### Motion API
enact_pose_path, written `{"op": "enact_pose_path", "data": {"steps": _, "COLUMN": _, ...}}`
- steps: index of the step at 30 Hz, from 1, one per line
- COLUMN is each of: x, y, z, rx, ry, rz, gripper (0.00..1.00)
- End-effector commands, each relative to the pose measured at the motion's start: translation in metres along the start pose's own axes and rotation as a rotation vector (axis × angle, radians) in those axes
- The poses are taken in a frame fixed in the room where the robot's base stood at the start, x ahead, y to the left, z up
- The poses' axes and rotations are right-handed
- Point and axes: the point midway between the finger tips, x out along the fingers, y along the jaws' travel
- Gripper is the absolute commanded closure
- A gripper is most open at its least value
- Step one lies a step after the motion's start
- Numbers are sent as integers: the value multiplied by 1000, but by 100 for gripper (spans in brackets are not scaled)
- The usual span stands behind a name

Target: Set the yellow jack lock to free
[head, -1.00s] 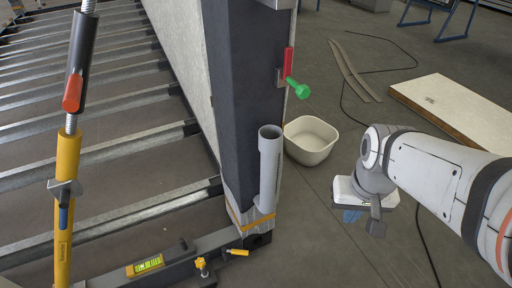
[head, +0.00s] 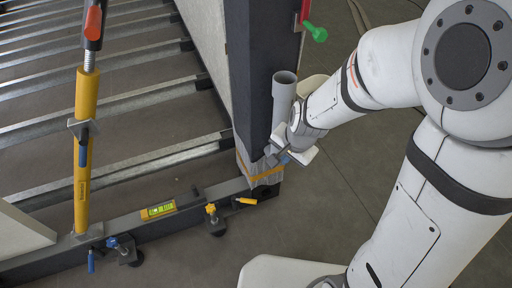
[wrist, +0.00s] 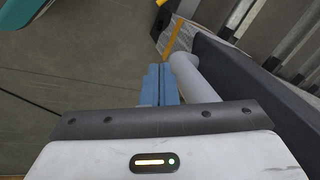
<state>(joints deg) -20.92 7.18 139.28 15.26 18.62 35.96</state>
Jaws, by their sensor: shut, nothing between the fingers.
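A small yellow jack with a yellow knob (head: 211,209) sits on the dark bottom beam, left of the post's foot in the head view. A yellow lever (head: 245,201) sticks out to the right beside it, nearly level. My gripper (head: 275,160) is beside the foot of the dark post, up and right of the lever and apart from it. Its blue fingers (wrist: 160,84) are shut and empty in the wrist view. The jack and lever do not show clearly in the wrist view.
A grey pipe (head: 284,92) stands against the post, close to my fingers; it also shows in the wrist view (wrist: 195,78). An orange strap (head: 262,176) wraps the post's foot. A blue-knobbed jack (head: 121,246) and a yellow prop (head: 83,150) stand left.

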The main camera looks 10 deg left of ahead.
Motion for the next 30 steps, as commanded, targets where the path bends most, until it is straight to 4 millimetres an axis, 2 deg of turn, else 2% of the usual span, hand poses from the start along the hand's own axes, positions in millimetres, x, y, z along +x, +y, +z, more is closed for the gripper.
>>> {"op": "enact_pose_path", "data": {"steps": 1, "x": 30, "y": -13, "z": 11, "rx": 61, "ry": -2, "rz": -5, "gripper": 100}}
{"op": "enact_pose_path", "data": {"steps": 6, "x": 111, "y": -43, "z": 43, "rx": 313, "ry": 44, "rz": -40, "gripper": 100}}
{"op": "enact_pose_path", "data": {"steps": 9, "x": 157, "y": -50, "z": 65, "rx": 453, "ry": 89, "rz": -57, "gripper": 100}}
{"op": "enact_pose_path", "data": {"steps": 13, "x": 214, "y": -47, "z": 95, "rx": 627, "ry": 163, "rz": -93, "gripper": 100}}
{"op": "enact_pose_path", "data": {"steps": 18, "x": 276, "y": -26, "z": 130, "rx": 808, "ry": 276, "rz": -173, "gripper": 100}}
{"op": "enact_pose_path", "data": {"steps": 21, "x": 300, "y": -10, "z": 145, "rx": 880, "ry": 333, "rz": -233, "gripper": 100}}
{"op": "enact_pose_path", "data": {"steps": 24, "x": 315, "y": 3, "z": 153, "rx": 928, "ry": 373, "rz": -290, "gripper": 100}}
{"op": "enact_pose_path", "data": {"steps": 30, "x": 328, "y": 15, "z": 158, "rx": 971, "ry": 407, "rz": -352, "gripper": 100}}
